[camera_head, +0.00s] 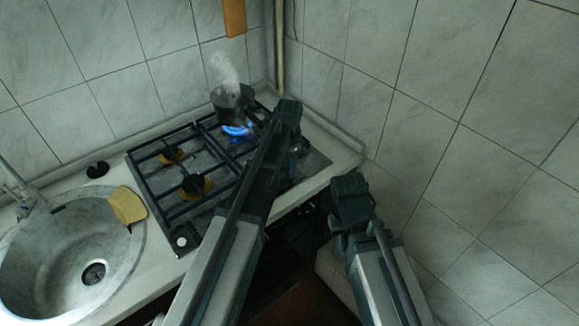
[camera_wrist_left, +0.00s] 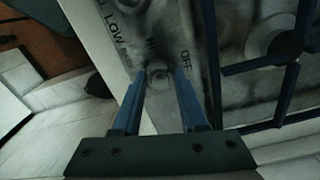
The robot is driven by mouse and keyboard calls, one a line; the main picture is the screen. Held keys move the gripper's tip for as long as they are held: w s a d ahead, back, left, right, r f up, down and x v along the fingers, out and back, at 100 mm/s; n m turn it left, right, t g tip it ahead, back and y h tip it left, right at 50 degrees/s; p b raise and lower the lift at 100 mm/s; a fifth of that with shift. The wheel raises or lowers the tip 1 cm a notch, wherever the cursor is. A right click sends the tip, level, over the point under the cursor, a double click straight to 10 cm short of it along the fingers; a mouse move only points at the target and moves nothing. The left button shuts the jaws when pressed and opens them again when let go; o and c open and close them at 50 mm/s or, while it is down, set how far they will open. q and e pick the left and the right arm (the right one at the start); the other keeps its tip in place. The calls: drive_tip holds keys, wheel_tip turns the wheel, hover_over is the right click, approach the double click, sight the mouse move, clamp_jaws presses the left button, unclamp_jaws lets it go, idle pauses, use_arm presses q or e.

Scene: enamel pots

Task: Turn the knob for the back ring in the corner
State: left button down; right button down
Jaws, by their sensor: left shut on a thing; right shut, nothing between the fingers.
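The knob (camera_wrist_left: 158,68) shows in the left wrist view between my left gripper's fingertips, on a pale panel marked LOW, HI and OFF. My left gripper (camera_wrist_left: 158,80) is shut on it. In the head view my left gripper (camera_head: 288,118) is over the right side of the hob (camera_head: 205,230), and its arm hides the knob. A dark pot (camera_head: 229,97) stands on the back ring in the corner, with a blue flame (camera_head: 236,130) under it and steam above. My right gripper (camera_head: 350,190) is shut and empty, to the right of the counter edge.
A round sink (camera_head: 40,270) is at the left, with a yellow cloth (camera_head: 127,205) on its rim. Two other burners (camera_head: 193,186) show no flame. Tiled walls close in the back and right. A pipe (camera_head: 280,50) runs up the corner.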

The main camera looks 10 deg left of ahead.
use_arm(q)
drive_tip(key=m, duration=0.6)
drive_tip(key=shift+m, duration=0.4)
idle(0.4)
drive_tip(key=shift+c, duration=2.2)
unclamp_jaws()
drive_tip(key=shift+r, duration=0.15)
wheel_tip(320, 180, up, 14)
drive_tip(key=p, duration=1.3)
drive_tip(key=shift+f+p, duration=0.2)
drive_tip(key=shift+p, duration=0.2)
